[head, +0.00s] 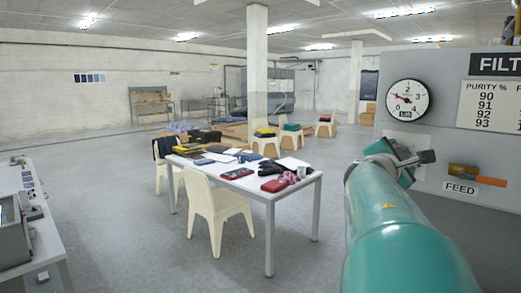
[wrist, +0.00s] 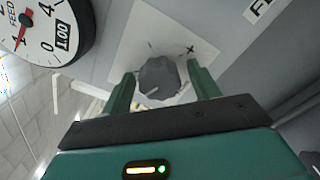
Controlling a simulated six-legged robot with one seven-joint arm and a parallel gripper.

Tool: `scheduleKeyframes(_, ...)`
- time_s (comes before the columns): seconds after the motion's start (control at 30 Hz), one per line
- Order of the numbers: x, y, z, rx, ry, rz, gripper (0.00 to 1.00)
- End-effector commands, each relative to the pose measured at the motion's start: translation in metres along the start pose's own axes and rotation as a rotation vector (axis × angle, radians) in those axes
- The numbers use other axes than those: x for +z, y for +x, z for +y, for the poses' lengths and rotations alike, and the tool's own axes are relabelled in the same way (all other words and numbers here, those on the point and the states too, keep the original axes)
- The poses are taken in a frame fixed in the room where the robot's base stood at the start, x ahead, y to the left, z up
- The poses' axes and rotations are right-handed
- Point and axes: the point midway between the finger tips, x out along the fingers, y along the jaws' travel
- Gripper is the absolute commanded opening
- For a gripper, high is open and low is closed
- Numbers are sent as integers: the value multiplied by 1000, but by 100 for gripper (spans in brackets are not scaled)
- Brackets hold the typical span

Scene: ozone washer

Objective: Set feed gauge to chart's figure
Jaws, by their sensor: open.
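The round white feed gauge (head: 407,99) is on the grey panel, with a red needle at the left near 1. In the wrist view the gauge (wrist: 42,28) is cut off, and its small window seems to read 1.00. The chart (head: 490,107) lists purity 90 to 93; its second column is cut off at the right edge. A dark grey knob (wrist: 159,78) sits on a pale plate with a plus mark. My gripper (wrist: 163,80) is open, its green fingers on either side of the knob. I cannot tell whether they touch it. My gripper (head: 408,160) is beside the panel in the head view.
An orange-handled lever (head: 477,175) is above the FEED label (head: 461,188), right of my gripper. A white table (head: 290,197) with clutter and chairs stands at left of my arm. A grey console (head: 27,225) is at the far left. Open floor lies between.

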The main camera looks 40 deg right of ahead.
Motion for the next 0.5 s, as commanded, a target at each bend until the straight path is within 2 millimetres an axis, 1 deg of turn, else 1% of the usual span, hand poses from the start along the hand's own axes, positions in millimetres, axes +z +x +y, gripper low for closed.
scheduleKeyframes(0.27, 1, -1, 0, 0, 0, -1, 61)
scheduleKeyframes(0.3, 1, -2, 0, 0, 0, -1, 57)
scheduleKeyframes(0.37, 1, -1, 0, 0, 0, -1, 45)
scheduleKeyframes(0.5, 1, -1, 0, 0, 0, -1, 18)
